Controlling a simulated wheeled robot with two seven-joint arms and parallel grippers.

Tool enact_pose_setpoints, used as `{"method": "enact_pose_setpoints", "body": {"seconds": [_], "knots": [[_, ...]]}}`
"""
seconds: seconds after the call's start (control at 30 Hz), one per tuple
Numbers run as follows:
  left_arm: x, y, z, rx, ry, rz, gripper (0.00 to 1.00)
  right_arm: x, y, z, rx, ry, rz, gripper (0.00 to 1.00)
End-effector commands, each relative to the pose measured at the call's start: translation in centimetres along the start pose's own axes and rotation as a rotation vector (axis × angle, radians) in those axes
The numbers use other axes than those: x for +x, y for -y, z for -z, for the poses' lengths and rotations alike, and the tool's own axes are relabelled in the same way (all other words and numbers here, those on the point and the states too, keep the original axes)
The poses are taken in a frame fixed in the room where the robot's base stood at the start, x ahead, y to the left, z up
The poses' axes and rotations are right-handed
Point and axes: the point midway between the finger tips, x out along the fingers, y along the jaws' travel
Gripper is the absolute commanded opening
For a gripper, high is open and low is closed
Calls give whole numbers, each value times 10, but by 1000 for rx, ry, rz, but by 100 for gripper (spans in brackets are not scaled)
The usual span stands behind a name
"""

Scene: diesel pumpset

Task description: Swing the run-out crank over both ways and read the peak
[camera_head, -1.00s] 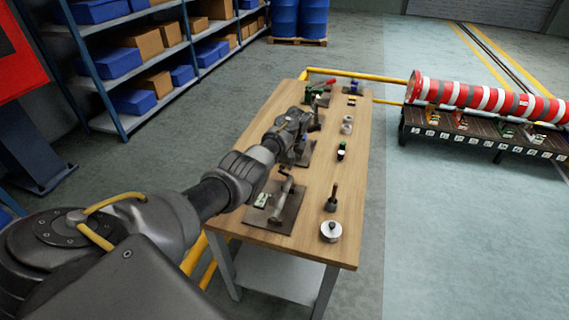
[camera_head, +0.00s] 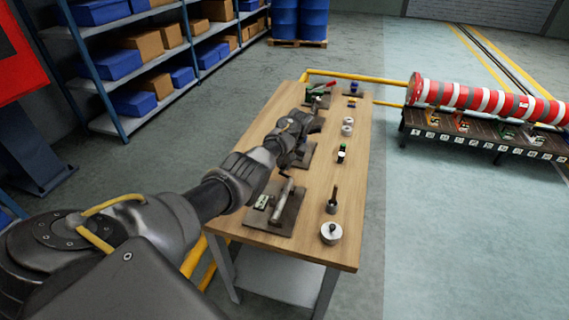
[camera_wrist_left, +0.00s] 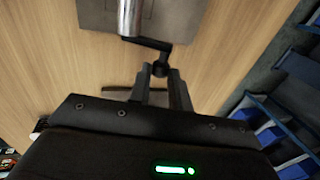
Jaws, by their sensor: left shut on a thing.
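The run-out crank fixture (camera_head: 284,203) stands on a dark plate near the front of the wooden bench in the head view. It carries a bright metal cylinder, also seen in the left wrist view (camera_wrist_left: 130,18). A thin black crank arm (camera_wrist_left: 150,43) reaches from the cylinder's end to a handle between my left fingers. My left gripper (camera_wrist_left: 161,75) is shut on this handle; in the head view its fingertips are mostly hidden behind the wrist. A small green-faced readout (camera_head: 262,201) sits left of the cylinder; its figures are too small to read. My right gripper is not in view.
The wooden bench (camera_head: 318,238) also holds a round metal weight (camera_head: 331,232), a dark upright tool (camera_head: 332,203) and other fixtures at the far end. Blue shelving (camera_head: 118,125) stands to the left. A red-and-white striped column (camera_head: 485,98) lies to the right, beyond open floor.

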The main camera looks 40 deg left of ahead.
Motion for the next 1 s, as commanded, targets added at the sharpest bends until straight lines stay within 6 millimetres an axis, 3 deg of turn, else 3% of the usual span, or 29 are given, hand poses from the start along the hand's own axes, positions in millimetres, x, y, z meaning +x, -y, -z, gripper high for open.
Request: {"method": "enact_pose_setpoints", "body": {"seconds": [0.57,1.0], "knots": [[-5,-8,0,3,0,167,0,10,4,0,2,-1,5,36],[-9,-16,0,4,0,328,0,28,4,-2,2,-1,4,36]]}}
